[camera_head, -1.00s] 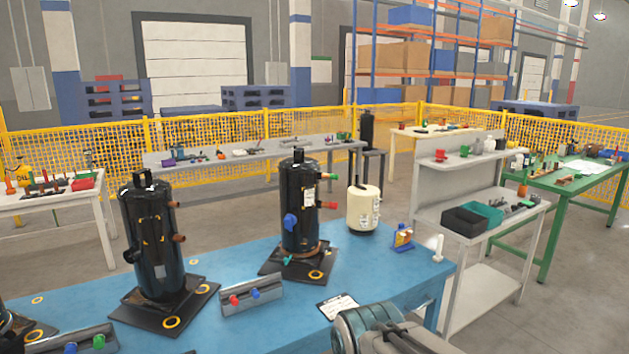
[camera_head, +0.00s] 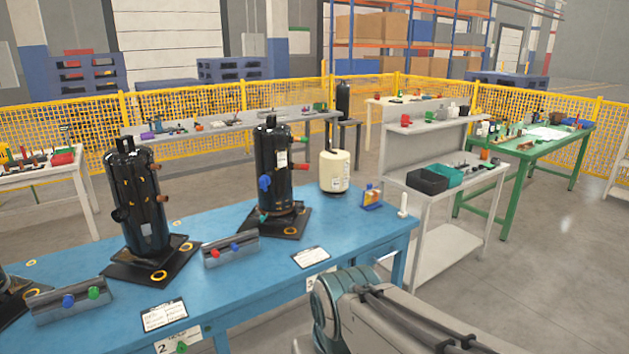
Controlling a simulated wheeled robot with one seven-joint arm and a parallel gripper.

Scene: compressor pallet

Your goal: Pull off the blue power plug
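A black upright compressor (camera_head: 273,150) stands on a dark base plate on the blue table (camera_head: 330,232). A blue plug (camera_head: 265,183) sits on its front left side. A red plug (camera_head: 299,167) and a green plug (camera_head: 300,140) stick out to its right. A second black compressor (camera_head: 137,200) stands to the left, with no blue plug visible on it. My arm shows at the bottom right, apart from the compressors; my gripper is not in view.
A grey rack (camera_head: 230,249) with red and blue plugs lies between the compressors. Another rack (camera_head: 68,300) holds blue and green plugs. A cream tank (camera_head: 334,171), a small bottle (camera_head: 371,196) and paper cards (camera_head: 311,257) are on the table. A grey shelf unit (camera_head: 435,205) stands right.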

